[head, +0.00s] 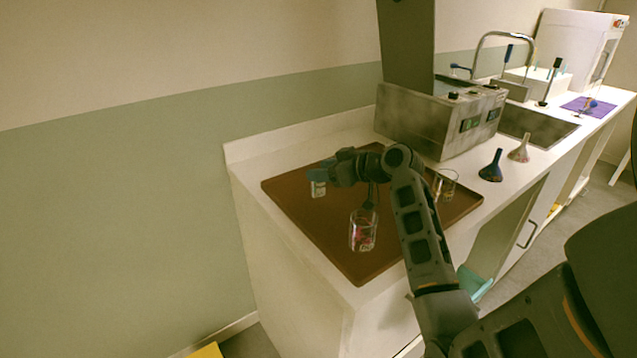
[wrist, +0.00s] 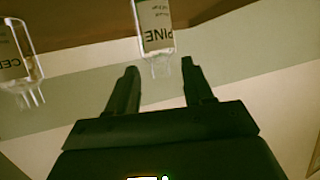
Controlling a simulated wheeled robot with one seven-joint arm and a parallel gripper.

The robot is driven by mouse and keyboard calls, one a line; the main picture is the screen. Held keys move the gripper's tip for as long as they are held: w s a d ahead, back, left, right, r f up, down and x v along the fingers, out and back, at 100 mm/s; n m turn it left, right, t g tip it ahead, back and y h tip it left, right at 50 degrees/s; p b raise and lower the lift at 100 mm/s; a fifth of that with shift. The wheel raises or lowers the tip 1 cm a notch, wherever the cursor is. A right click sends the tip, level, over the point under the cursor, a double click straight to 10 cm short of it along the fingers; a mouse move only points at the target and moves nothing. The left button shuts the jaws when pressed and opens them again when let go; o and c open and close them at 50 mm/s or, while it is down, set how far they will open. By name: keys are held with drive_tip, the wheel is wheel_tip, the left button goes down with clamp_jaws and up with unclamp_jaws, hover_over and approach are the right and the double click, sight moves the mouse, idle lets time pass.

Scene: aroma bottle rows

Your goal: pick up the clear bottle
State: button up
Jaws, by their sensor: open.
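In the head view, a small clear bottle (head: 318,189) with a pale label stands on the brown mat, at its left part. My gripper (head: 326,170) is right by its top and partly covers it. In the wrist view, a clear bottle labelled PINE (wrist: 155,28) shows upside down beyond the fingertips, roughly in line with the gap. A second clear bottle (wrist: 12,62), its label partly cut off, is at the left edge, outside the fingers. My gripper (wrist: 160,78) is open, with nothing between its fingers. I cannot tell which of the two bottles the head view shows.
A glass beaker (head: 363,233) with something pink inside stands on the brown mat (head: 360,268), in front of my gripper. Another glass (head: 446,183) is to the right, behind my arm. A grey machine (head: 440,120) stands behind the mat.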

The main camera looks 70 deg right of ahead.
drive_tip(key=shift+x, duration=0.85)
drive_tip(key=shift+a, duration=0.1)
clamp_jaws()
drive_tip(key=shift+r, duration=0.1)
